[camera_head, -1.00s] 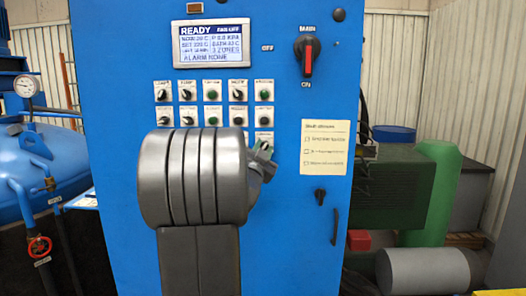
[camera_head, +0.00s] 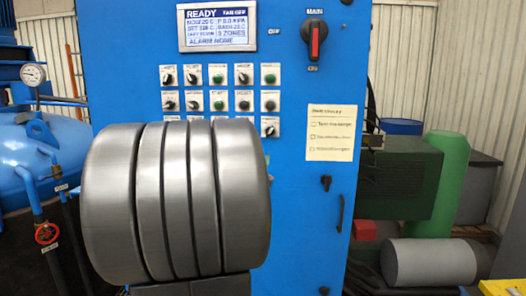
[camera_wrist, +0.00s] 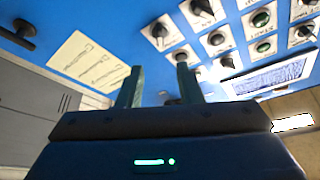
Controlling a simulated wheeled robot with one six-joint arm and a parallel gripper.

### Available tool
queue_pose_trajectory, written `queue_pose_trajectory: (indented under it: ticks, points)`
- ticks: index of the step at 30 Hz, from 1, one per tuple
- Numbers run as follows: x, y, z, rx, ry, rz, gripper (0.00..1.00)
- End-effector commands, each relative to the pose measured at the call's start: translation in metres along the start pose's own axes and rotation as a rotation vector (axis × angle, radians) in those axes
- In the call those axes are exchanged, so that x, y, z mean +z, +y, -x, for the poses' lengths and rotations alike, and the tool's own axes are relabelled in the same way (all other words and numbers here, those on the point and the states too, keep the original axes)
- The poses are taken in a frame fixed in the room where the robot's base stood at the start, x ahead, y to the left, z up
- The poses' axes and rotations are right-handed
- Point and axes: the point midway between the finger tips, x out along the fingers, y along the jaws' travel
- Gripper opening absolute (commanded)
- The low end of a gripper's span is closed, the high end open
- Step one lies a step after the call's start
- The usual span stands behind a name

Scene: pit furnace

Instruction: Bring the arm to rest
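My gripper (camera_wrist: 160,85) shows in the wrist view with its two green fingers apart and nothing between them. It points toward the blue control cabinet (camera_head: 290,190), whose knobs and buttons (camera_wrist: 215,40) lie beyond the fingertips. I cannot tell the exact gap to the panel. In the head view my arm's thick grey joint covers the lower left of the cabinet and hides the gripper. The display (camera_head: 217,27) reads READY and ALARM NONE. The main switch (camera_head: 315,40) has its red handle upright.
A blue vessel (camera_head: 30,160) with a gauge (camera_head: 33,74) and a red valve wheel (camera_head: 46,233) stands at the left. A paper checklist (camera_head: 331,133) is on the cabinet. A green cylinder (camera_head: 445,190) and a grey cylinder (camera_head: 430,262) are at the right.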

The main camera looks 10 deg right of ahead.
Motion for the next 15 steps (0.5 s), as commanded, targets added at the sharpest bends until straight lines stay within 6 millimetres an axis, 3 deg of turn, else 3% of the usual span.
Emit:
queue_pose_trajectory:
  ticks: [6,15]
  points:
    - [0.000,0.000,0.018,-0.001,0.001,-0.001,0.33]
    - [0.000,0.000,0.019,0.000,0.000,0.000,0.33]
